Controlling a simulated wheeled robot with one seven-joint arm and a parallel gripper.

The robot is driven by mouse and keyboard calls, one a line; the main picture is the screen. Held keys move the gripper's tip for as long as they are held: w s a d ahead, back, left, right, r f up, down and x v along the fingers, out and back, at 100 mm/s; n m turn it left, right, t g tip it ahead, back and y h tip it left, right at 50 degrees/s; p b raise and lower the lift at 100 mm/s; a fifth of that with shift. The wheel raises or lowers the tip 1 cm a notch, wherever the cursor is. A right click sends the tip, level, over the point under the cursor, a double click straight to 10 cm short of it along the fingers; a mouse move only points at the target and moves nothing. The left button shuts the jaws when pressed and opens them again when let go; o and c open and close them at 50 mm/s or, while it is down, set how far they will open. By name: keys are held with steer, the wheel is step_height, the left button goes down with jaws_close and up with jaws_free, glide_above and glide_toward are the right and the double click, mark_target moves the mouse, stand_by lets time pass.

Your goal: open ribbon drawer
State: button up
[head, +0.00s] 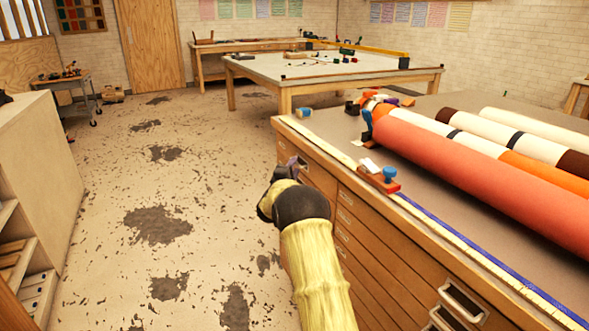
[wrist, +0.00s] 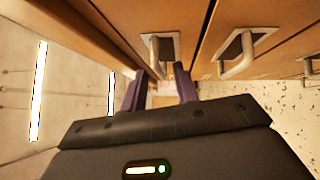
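A wooden drawer cabinet (head: 375,240) with several drawers and metal pull handles stands at the right in the head view. No readable label shows which drawer is the ribbon drawer. My gripper (head: 292,165) is by the upper drawers at the cabinet's far end. In the wrist view my gripper (wrist: 158,76) is open, its two dark purple fingers apart. A pale drawer handle (wrist: 156,55) appears in line with the gap between the fingertips; I cannot tell whether they touch it. The drawer with this handle looks shut. A second handle (wrist: 237,62) shows to its right.
Several large rolls (head: 480,170), a red-handled tool (head: 378,178) and a blue strip (head: 470,255) lie on the cabinet top. A work table (head: 345,75) stands behind. A shelf unit (head: 40,180) is at the left. The stained floor between is clear.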

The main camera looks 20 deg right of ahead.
steer(key=shift+w+d+r, duration=0.1)
steer(key=shift+w+d, duration=0.3)
steer(key=shift+w, duration=0.1)
jaws_close()
